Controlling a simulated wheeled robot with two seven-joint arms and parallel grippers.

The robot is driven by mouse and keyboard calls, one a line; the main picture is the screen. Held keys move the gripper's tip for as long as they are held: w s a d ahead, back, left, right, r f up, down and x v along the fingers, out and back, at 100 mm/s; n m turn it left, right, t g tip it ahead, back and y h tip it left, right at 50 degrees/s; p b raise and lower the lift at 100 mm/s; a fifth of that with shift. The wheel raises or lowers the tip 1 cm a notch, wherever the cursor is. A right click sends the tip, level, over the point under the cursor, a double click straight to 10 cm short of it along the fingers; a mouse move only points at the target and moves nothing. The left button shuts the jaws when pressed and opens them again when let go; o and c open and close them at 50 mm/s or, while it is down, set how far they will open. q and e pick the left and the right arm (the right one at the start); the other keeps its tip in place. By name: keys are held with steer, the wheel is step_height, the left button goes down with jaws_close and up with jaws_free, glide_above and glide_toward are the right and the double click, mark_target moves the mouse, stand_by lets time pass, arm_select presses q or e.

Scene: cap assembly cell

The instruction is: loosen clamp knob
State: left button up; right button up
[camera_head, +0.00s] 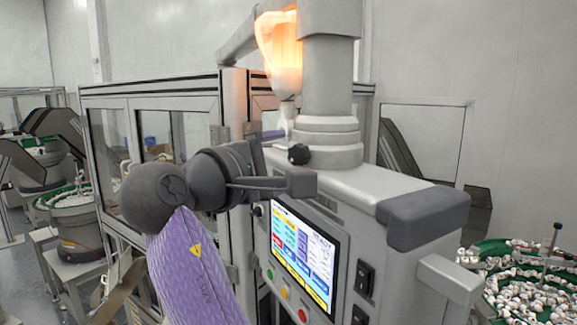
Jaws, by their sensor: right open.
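The clamp knob (299,154) is small, dark and lobed. It sits at the base collar of the grey column (328,95) on top of the machine head. My right gripper (302,183) comes in on a purple-sleeved arm and points to the right. Its dark fingers are seen nearly edge-on, just below and in front of the knob, with a small gap in the picture. It is open, and nothing shows between the fingers. I cannot tell how far apart knob and fingers are in depth. My left gripper is not in view.
The control screen (303,257) and push buttons (285,293) lie below my right gripper. A glowing orange part (282,45) hangs beside the column. A glazed enclosure (108,140) stands behind the arm. A green bowl (478,250) with white caps is at the right.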

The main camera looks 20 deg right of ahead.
steer(key=b+v, duration=0.2)
steer(key=v, duration=0.5)
steer(key=shift+a+f, duration=0.1)
